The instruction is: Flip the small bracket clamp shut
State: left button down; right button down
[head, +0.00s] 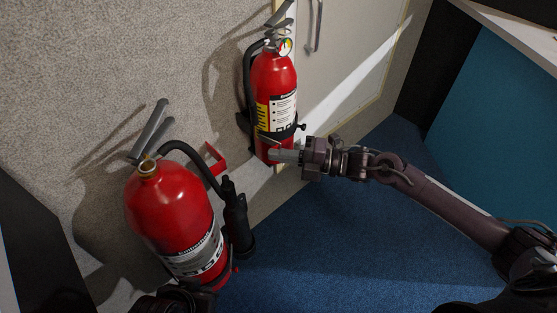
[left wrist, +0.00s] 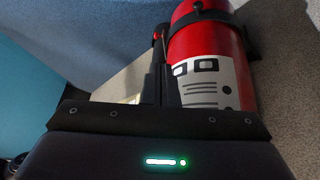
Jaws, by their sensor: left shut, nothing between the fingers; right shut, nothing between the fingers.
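The smaller red fire extinguisher (head: 275,85) stands against the wall, upper middle of the head view. A black clamp band (head: 283,135) goes round its lower part, with a small black latch piece (head: 301,127) sticking out at its right. Whether the latch is fully open cannot be told. My right gripper (head: 274,153) is shut and empty, its grey fingertips at the extinguisher's lower front, just below the band; contact is unclear. My left gripper (left wrist: 160,78) is shut and empty, close before a labelled red extinguisher (left wrist: 215,70) with a black band (left wrist: 200,14).
A larger red extinguisher (head: 170,215) with a black hose and horn (head: 238,222) stands at lower left. A red bracket piece (head: 216,160) juts out between the extinguishers. A pale cabinet door (head: 345,50) is behind. The blue floor (head: 330,245) is free at lower middle.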

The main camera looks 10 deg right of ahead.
aim_at(204, 221)
pick_arm(q)
jog(key=w+d+r+t+h+b, duration=0.1)
jog(key=w+r+t, duration=0.2)
jog(key=r, duration=0.1)
jog(key=w+d+r+t+h+b, duration=0.1)
jog(key=w+r+t, duration=0.1)
jog(key=w+r, duration=0.2)
jog(key=w+d+r+t+h+b, duration=0.1)
jog(key=w+d+r+t, duration=0.1)
jog(key=w+r+t, duration=0.1)
jog(key=shift+w+r+t, duration=0.25)
jog(key=shift+r+t, duration=0.05)
jog(key=shift+r, duration=0.5)
jog(key=shift+s, duration=0.1)
pick_arm(e)
jog(key=shift+w+d+r+n+g+y, duration=0.1)
jog(key=shift+d+n+g+y, duration=0.4)
jog(key=shift+g, duration=0.4)
pick_arm(q)
jog(key=shift+f, duration=0.15)
